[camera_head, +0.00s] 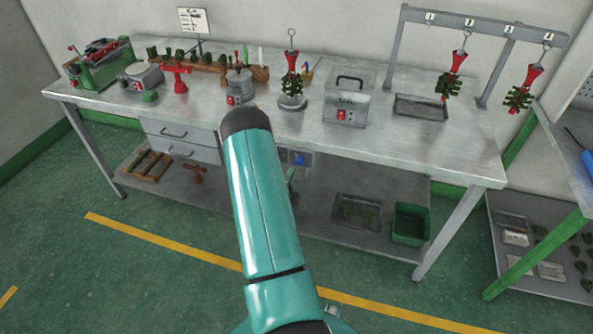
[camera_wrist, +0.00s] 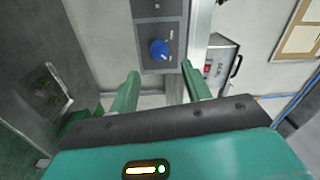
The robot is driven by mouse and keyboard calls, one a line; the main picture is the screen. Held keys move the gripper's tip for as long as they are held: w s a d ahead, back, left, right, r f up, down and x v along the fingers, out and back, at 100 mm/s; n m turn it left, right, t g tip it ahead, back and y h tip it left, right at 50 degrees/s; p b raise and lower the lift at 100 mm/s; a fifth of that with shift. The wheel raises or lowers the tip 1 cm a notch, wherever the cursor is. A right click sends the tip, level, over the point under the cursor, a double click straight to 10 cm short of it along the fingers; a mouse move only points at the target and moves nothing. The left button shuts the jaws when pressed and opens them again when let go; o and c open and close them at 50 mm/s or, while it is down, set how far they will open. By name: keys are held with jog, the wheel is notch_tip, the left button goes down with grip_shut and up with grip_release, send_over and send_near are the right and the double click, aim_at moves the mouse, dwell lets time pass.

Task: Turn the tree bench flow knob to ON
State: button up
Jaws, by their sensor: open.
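The flow knob is a blue round knob (camera_wrist: 160,50) on a grey panel (camera_wrist: 150,12) with small markings too small to read. In the head view the blue knob (camera_head: 298,159) shows under the bench top, right of my arm. My gripper (camera_wrist: 162,84) is open and empty. Its two green fingers are spread to the left and right, and the knob appears beyond their tips, between them in the picture. I see no contact with the knob. In the head view my arm hides most of the gripper.
The metal bench (camera_head: 400,140) carries a grey box with a red switch (camera_head: 348,98), wax trees and tools. A lower shelf (camera_head: 315,222) holds a tray (camera_head: 357,212) and a green bin (camera_head: 411,223). The bench edge lies above the knob; floor in front is clear.

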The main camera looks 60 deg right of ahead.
jog(key=s+a, duration=0.1)
jog(key=a, duration=0.6)
jog(key=shift+f, duration=0.2)
jog(key=shift+a, duration=0.1)
